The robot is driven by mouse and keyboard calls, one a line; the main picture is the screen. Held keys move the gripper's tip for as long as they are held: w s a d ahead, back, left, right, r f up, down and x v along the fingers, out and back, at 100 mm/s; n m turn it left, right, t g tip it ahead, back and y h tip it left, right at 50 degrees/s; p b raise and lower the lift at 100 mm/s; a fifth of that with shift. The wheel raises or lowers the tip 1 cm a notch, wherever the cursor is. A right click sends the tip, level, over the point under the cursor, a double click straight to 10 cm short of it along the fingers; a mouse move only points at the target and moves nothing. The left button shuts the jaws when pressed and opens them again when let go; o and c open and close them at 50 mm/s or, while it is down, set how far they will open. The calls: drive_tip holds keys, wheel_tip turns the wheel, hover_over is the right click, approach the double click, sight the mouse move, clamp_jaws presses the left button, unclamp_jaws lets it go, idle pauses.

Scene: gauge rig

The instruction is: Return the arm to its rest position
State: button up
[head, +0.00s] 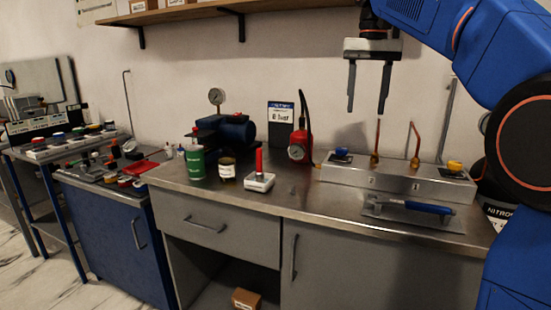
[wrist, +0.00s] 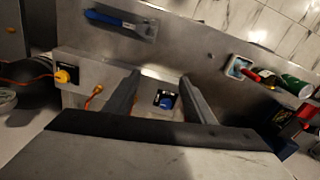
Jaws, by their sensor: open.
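My gripper (head: 369,88) hangs in the air above the back of the steel bench, fingers pointing down. Its two dark fingers are apart with nothing between them. My blue arm reaches in from the right of the head view. In the wrist view my gripper (wrist: 157,82) is also open, and a blue knob (wrist: 166,101) on the steel rig shows beyond the fingers, apart from them. The gauge rig (head: 400,180) sits below my gripper, with a blue knob at its left and a yellow knob (head: 455,166) at its right.
A blue-handled tool (head: 428,207) lies on a plate at the bench front. A red device (head: 299,146), a white block with a red lever (head: 259,181), a green can (head: 196,162) and a blue compressor (head: 232,129) stand left. A shelf (head: 200,12) runs above.

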drive_tip(key=s+d+f+n+t, duration=0.1)
drive_tip(key=s+d+f+t, duration=0.1)
drive_tip(key=s+f, duration=1.3)
drive_tip(key=s+d+f+n+t, duration=0.1)
drive_tip(key=s+d+f, duration=0.3)
drive_tip(key=s+f, duration=1.2)
wheel_tip(320, 180, down, 7)
drive_tip(key=shift+d+r+n+t, duration=0.15)
drive_tip(key=shift+n+t, duration=0.25)
drive_tip(key=shift+t, duration=0.4)
